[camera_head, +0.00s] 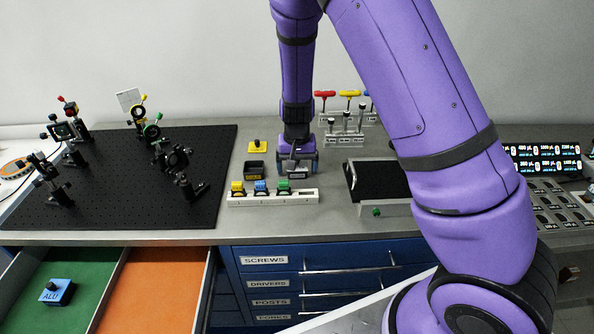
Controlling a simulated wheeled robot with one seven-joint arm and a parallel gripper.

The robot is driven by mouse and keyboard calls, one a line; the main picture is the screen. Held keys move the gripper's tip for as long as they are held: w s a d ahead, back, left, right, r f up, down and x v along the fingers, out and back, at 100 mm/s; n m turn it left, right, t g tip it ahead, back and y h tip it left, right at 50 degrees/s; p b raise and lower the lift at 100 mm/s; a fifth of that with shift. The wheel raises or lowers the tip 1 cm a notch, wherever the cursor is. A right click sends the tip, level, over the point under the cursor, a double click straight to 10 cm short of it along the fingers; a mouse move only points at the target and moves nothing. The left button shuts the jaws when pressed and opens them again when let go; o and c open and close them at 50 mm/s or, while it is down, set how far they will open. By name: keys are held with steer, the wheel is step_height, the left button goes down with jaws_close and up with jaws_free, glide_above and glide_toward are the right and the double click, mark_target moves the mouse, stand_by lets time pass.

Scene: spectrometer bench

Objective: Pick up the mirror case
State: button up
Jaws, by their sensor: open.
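A small blue case marked ALU (57,292), with a dark knob on top, sits in the green compartment of the open drawer (122,288) at lower left. It is the only labelled case I see and may be the mirror case; I cannot confirm this. My gripper (296,166) is on the bench at centre, far to the right of and above that drawer in the picture. It points down, open, at a small dark bin (299,173) behind the white rack. Whether it touches the bin I cannot tell. Nothing shows between its fingers.
A white rack (272,198) holds yellow, blue and green pieces. Another dark bin (255,172) and a yellow piece (257,147) stand left of my gripper. A black breadboard (120,200) carries several optical mounts. The drawer's orange compartment (150,290) is empty. My arm hides part of the right side.

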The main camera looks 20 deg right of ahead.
steer(key=shift+f, duration=0.1)
steer(key=c, duration=1)
steer(key=shift+o, duration=0.2)
